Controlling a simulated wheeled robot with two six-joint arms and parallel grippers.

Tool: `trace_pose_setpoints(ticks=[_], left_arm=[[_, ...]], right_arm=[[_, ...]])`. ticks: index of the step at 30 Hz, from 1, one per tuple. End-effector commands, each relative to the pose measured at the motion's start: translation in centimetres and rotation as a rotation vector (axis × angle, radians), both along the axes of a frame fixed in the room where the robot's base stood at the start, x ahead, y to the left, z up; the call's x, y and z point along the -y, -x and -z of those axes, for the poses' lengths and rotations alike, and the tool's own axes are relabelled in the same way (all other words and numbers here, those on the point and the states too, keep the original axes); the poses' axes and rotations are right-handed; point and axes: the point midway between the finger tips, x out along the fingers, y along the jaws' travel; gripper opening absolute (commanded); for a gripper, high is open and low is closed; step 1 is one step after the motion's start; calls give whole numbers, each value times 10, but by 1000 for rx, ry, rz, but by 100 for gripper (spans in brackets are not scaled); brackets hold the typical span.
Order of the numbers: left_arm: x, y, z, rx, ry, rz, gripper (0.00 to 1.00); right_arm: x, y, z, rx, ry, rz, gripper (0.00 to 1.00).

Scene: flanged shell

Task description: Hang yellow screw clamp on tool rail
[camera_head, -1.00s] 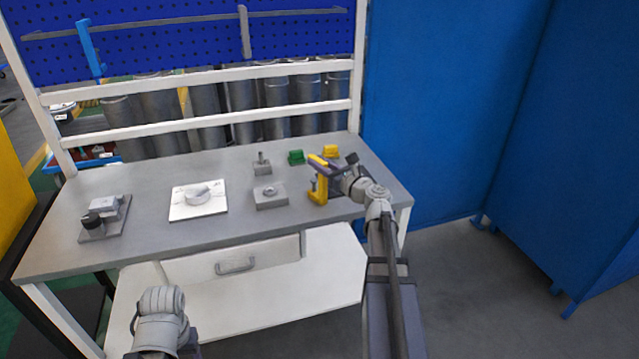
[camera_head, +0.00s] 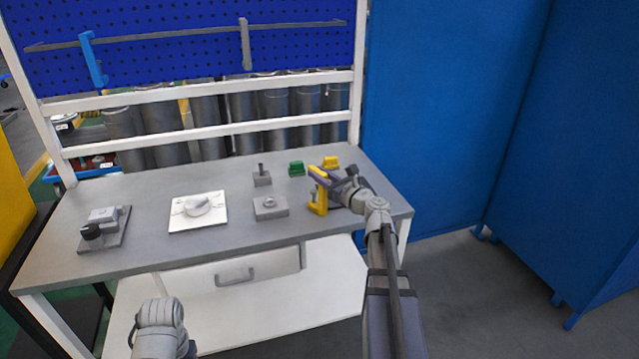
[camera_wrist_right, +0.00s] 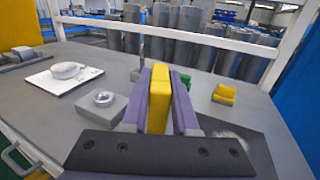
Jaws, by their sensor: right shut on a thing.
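The yellow screw clamp (camera_head: 319,205) is upright at the right part of the workbench, by the front edge. My right gripper (camera_head: 328,178) is shut on it. In the right wrist view the clamp's yellow bar (camera_wrist_right: 159,98) is between the two purple fingers (camera_wrist_right: 160,112). I cannot tell whether the clamp's lower end touches the bench. The grey tool rail (camera_head: 180,35) runs across the blue pegboard at the back, well above the bench. My left arm shows at the bottom; its gripper is out of view.
A blue clamp (camera_head: 92,62) and a grey clamp (camera_head: 245,45) hang on the rail. Grey blocks (camera_head: 270,208), a white plate (camera_head: 184,222), a green piece (camera_head: 296,169) and a yellow piece (camera_head: 331,162) stand on the bench (camera_head: 150,255). White crossbars (camera_head: 200,133) run below the pegboard.

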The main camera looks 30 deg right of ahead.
Motion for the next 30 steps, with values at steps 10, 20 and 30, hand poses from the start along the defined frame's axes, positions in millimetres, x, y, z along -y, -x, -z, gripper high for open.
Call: trace_pose_setpoints(ticks=[10,20,30], left_arm=[[0,0,-27,0,0,0,62],[0,0,-77,0,0,-1,62],[0,0,-101,0,0,-1,62]], right_arm=[[0,0,-28,1,-1,0,0],[0,0,-78,1,-1,0,0],[0,0,-101,1,-1,0,0]])
